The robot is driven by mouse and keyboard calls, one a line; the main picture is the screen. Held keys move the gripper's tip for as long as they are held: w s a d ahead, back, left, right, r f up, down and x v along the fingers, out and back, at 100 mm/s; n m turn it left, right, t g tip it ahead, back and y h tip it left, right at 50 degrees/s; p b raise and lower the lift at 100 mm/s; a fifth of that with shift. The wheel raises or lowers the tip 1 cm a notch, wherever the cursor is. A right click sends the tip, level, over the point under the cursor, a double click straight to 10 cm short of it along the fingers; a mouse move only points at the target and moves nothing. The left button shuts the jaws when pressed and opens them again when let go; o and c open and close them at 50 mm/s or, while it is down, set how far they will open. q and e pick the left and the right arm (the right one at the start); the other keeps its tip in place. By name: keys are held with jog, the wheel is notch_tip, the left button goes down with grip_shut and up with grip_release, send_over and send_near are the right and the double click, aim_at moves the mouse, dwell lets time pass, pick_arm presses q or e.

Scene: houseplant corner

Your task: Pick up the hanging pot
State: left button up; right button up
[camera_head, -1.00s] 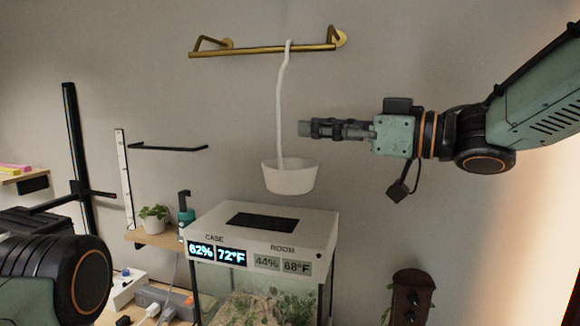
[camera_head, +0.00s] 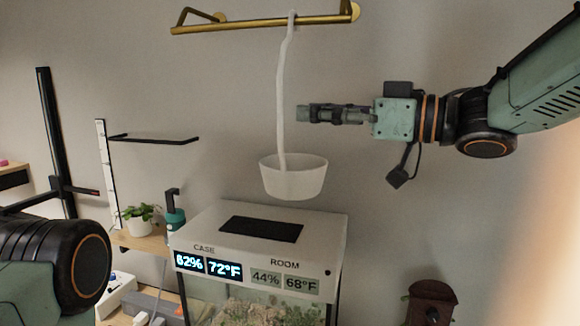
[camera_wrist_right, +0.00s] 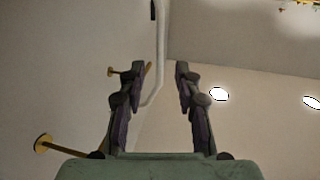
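The white hanging pot (camera_head: 293,180) hangs from a brass wall rail (camera_head: 262,23) by a white hanger strap (camera_head: 281,95). It is a tapered bowl and hangs above the terrarium case. My right gripper (camera_head: 303,113) is level with the strap, to its right and above the pot's rim, and looks empty. In the right wrist view the right gripper (camera_wrist_right: 153,68) has its fingers apart, with the strap (camera_wrist_right: 160,50) showing beyond the gap between the fingertips. I cannot tell the remaining distance. My left arm shows at the lower left, but its gripper is out of view.
A terrarium case (camera_head: 215,225) with humidity and temperature displays stands below the pot. A potted plant (camera_head: 140,220) and a teal bottle (camera_head: 174,215) stand on a wooden shelf at left.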

aim_at(281, 112)
jog(key=p+x, duration=0.1)
jog(key=x, duration=0.5)
jog(key=shift+a+f, duration=0.15)
jog(key=shift+a, duration=0.2)
jog(key=shift+w+a, duration=0.2)
jog(key=shift+w, duration=0.2)
jog(key=shift+s+d, duration=0.1)
jog(key=shift+d, duration=0.1)
jog(key=shift+c, duration=0.4)
jog(key=shift+s+a, duration=0.1)
jog(key=shift+a, duration=0.15)
jog(key=shift+c, duration=1.4)
jog(key=c, duration=0.3)
jog(key=shift+d, duration=0.15)
grip_shut()
